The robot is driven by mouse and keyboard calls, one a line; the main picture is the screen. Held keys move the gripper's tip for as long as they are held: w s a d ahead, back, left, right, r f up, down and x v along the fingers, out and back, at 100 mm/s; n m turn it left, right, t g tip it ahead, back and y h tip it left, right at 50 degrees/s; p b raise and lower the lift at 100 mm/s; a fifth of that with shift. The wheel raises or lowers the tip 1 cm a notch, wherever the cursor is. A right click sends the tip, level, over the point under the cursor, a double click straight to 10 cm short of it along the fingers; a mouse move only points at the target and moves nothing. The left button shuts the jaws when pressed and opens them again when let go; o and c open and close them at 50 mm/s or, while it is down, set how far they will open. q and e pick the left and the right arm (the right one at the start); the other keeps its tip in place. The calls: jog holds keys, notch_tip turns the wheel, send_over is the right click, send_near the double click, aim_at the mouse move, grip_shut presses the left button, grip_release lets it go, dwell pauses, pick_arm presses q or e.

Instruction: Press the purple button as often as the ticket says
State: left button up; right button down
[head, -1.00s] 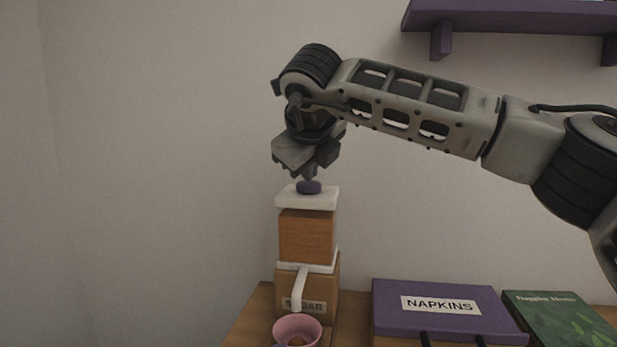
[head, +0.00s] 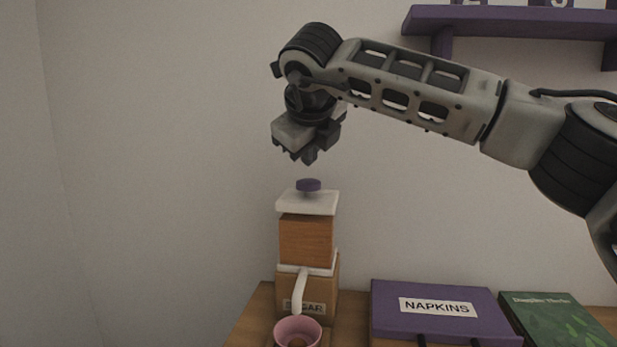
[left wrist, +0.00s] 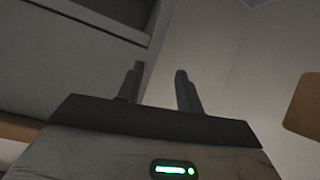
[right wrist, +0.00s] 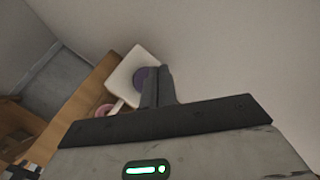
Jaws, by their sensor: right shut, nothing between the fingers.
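The purple button (head: 309,185) sits on the white top (head: 307,203) of a wooden dispenser (head: 306,238). My right gripper (head: 309,160) is shut and empty, pointing down a little above the button, with a visible gap between them. In the right wrist view the button (right wrist: 143,80) shows partly behind the shut fingers (right wrist: 157,86). My left gripper (left wrist: 158,85) shows only in its own wrist view; its fingers are apart with nothing between them. No ticket can be made out in these views.
A pink cup (head: 298,332) stands below the dispenser's white spout (head: 299,290). A box marked sugar (head: 327,291) is behind the spout. A purple napkins box (head: 437,309) and a green book (head: 553,318) lie to the right. A purple shelf (head: 510,22) is above.

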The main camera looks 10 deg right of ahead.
aim_at(309, 183)
jog(key=shift+r+p, duration=1.15)
jog(key=shift+r, duration=0.75)
